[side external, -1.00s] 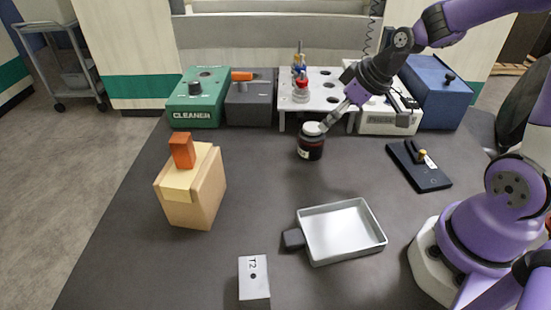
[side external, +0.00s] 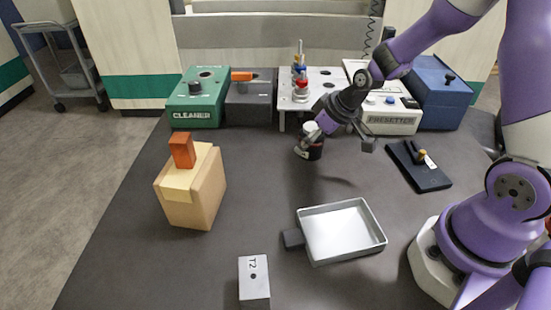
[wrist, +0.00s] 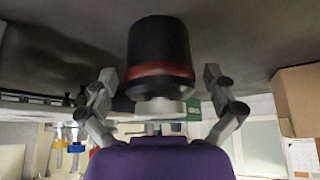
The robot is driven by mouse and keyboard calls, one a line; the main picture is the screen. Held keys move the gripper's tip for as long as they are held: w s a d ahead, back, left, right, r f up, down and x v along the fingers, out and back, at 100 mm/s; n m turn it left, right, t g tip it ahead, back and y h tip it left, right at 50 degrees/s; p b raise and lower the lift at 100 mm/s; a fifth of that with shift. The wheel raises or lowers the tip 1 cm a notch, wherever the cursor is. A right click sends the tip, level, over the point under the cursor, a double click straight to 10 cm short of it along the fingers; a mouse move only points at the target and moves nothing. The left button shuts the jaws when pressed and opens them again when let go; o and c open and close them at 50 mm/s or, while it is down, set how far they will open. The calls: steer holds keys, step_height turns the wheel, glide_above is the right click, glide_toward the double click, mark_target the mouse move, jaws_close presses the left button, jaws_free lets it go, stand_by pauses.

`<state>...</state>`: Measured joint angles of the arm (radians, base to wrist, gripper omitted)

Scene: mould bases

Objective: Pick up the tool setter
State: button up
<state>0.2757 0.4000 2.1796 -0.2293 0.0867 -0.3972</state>
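The tool setter appears to be the dark round cylinder (side external: 315,153) with a red band and a pale end. It stands on the dark table in front of the white rack. In the wrist view the cylinder (wrist: 160,50) fills the upper middle, its pale end towards my gripper. My gripper (side external: 303,139) is at the cylinder, reaching in from the upper right and partly hiding it. In the wrist view its two fingers (wrist: 158,82) are spread, one on each side of the cylinder, with a visible gap on both sides.
Behind stand a green cleaner box (side external: 197,98), a grey box (side external: 250,105), a white rack (side external: 318,78), a presetter box (side external: 393,122) and a blue box (side external: 437,95). A metal tray (side external: 343,232), a T2 block (side external: 254,280) and a tan block (side external: 200,195) stand in front. A black plate (side external: 420,168) lies right.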

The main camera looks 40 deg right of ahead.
steer(key=c, duration=1.2)
steer(key=shift+r, duration=0.15)
